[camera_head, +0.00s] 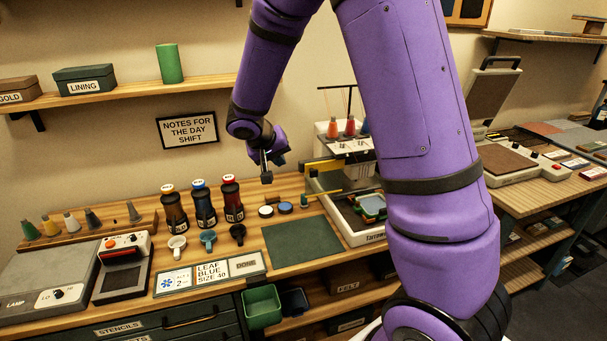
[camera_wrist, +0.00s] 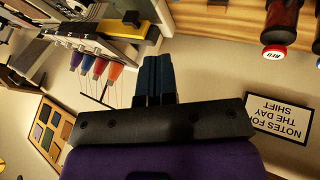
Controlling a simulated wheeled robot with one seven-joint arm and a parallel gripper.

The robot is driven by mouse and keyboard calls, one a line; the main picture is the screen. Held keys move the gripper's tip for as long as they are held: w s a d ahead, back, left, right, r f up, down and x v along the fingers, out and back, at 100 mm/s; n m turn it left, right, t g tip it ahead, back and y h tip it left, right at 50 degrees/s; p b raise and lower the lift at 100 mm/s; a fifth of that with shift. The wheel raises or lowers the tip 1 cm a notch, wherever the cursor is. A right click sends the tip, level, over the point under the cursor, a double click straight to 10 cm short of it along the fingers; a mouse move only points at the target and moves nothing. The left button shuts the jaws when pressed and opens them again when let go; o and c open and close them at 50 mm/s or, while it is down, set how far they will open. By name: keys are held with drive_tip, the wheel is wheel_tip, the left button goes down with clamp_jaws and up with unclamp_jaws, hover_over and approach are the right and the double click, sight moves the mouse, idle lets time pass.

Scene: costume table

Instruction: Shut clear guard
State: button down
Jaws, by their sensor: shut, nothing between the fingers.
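The embroidery machine (camera_head: 353,146) stands on the bench right of centre, with coloured thread cones (camera_head: 350,127) on top. A yellow strip (camera_head: 322,167) shows at its left front; it also appears in the wrist view (camera_wrist: 115,31). I cannot clearly make out the clear guard or tell how far open it stands. My gripper (camera_head: 267,178) hangs in the air left of the machine, apart from it, above the back of the bench. In the wrist view its dark fingers (camera_wrist: 153,78) are together and empty. My arm hides the machine's right side.
A dark green mat (camera_head: 302,240) lies in front, with small round pots (camera_head: 286,208) behind it. Several bottles (camera_head: 203,203) stand to the left, below a wall sign (camera_head: 188,131). A hoop frame in a pale tray (camera_head: 372,208) sits at the machine's front.

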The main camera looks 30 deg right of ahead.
drive_tip(key=w+d+f, duration=0.1)
drive_tip(key=d+f, duration=0.7)
drive_tip(key=d, duration=0.1)
drive_tip(key=shift+w+d+f, duration=0.2)
drive_tip(key=shift+w+f, duration=0.15)
drive_tip(key=shift+f, duration=0.05)
drive_tip(key=shift+d, duration=0.1)
drive_tip(key=s+d, duration=0.4)
drive_tip(key=d, duration=1.1)
drive_tip(key=shift+s, duration=0.2)
